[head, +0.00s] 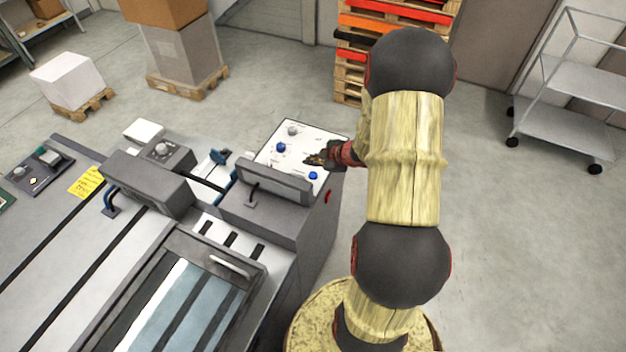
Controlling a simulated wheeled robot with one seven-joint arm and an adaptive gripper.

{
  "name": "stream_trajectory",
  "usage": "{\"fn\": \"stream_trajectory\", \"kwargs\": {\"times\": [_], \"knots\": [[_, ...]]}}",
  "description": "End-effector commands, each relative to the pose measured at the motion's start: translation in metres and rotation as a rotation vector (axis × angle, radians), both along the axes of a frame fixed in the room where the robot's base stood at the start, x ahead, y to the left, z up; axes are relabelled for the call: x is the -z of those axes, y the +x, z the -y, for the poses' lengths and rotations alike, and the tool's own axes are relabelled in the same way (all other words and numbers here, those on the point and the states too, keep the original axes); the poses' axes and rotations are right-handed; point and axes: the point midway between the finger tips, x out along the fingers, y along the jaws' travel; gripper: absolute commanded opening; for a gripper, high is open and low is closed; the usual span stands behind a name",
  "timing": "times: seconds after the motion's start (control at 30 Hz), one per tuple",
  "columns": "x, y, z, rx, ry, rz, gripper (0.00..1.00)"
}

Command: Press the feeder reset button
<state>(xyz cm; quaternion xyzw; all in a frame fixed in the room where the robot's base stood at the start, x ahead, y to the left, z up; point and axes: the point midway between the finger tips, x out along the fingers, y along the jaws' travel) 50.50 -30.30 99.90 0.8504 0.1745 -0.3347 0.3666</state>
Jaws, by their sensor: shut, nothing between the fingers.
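A white control panel (270,150) lies on the right end of the grey machine in the head view. I cannot read the labels, so I cannot tell which one is the feeder reset button. My gripper (308,160) is shut and empty, over the panel between the two blue buttons. I cannot tell whether it touches the panel. It hides part of the panel's right side.
A dark raised housing (272,182) stands just in front of the panel. A red button (328,196) is on the machine's right side. A wire cart (585,88) stands at the right and stacked pallets (350,75) behind. The floor right of my arm is clear.

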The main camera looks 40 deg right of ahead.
Motion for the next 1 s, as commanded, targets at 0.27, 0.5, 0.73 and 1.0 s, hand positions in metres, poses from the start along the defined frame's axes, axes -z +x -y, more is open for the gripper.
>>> {"fn": "stream_trajectory", "kwargs": {"times": [0.27, 0.5, 0.73, 1.0], "knots": [[0.036, 0.0, 0.0, 0.001, 0.001, 0.0, 0.0], [0.042, 0.0, 0.0, 0.001, 0.0, 0.001, 0.0], [0.042, 0.0, 0.0, 0.001, 0.0, 0.001, 0.0], [0.042, 0.0, 0.0, 0.001, 0.0, 0.001, 0.0]]}}
